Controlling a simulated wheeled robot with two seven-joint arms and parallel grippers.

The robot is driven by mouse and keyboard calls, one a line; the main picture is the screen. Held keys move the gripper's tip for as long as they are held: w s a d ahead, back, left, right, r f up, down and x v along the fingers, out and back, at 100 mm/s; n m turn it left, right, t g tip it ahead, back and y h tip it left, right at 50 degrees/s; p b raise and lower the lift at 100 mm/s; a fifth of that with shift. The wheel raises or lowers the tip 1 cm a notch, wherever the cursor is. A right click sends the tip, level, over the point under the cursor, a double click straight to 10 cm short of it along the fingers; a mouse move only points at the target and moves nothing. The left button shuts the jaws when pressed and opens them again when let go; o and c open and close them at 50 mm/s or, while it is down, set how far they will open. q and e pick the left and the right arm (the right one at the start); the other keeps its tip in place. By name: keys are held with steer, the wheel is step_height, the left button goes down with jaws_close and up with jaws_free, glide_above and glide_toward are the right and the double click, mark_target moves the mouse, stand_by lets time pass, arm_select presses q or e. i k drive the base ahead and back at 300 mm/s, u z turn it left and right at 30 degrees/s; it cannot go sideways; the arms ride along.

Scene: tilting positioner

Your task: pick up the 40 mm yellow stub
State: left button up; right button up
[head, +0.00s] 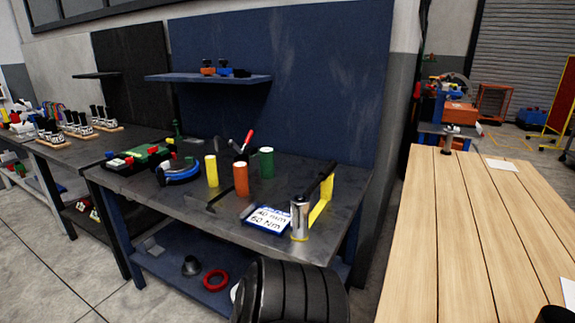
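The yellow stub (211,170) is a short upright cylinder on the dark workbench (180,205) in the head view. It stands to the left of an orange cylinder (241,180) and a green cylinder (266,162), apart from both. Its size cannot be read from the picture. A white card with a blue border (267,218) lies near the bench's front edge and appears to read 40 mm and 60 Nm. Neither of my grippers can be made out in this view.
A silver cylinder (299,218) with a yellow-and-black bar stands at the bench's right front. A blue curved tool (180,173) and a red-handled tool (247,138) lie near the stubs. A wooden table (470,210) stands at right. A red ring (216,280) lies on the lower shelf.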

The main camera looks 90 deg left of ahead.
mark_target(213, 178)
steer(key=z, duration=0.05)
steer(key=k, duration=0.6)
steer(key=u, duration=1.95)
